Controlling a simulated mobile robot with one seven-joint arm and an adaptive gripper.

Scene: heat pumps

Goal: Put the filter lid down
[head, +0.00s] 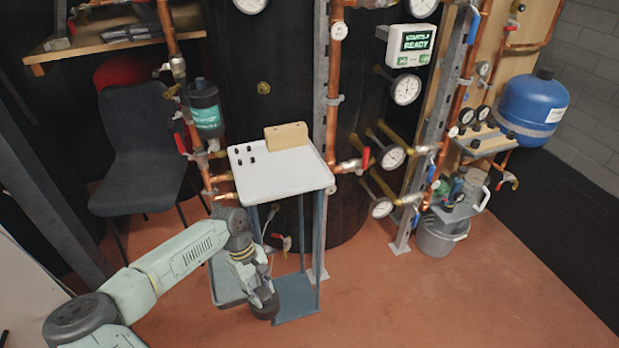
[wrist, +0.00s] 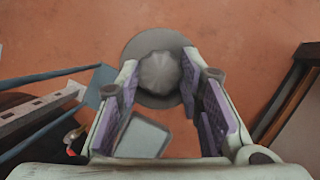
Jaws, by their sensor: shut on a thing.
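The filter lid (wrist: 134,51) is a round grey disc with a ribbed knob in the middle, seen in the wrist view. My gripper (wrist: 160,85) is shut on the knob, with a purple-padded finger on each side. In the head view my gripper (head: 262,294) points down, low in front of the small trolley, and the lid (head: 265,311) shows as a dark round piece at its end. The floor shows around the lid in the wrist view. I cannot tell how high above the floor it is.
The trolley (head: 285,180) has a light top with several small black pieces and a tan block (head: 286,135). A dark green canister (head: 204,106) hangs on the pipes. Open red floor (head: 430,300) lies to the right.

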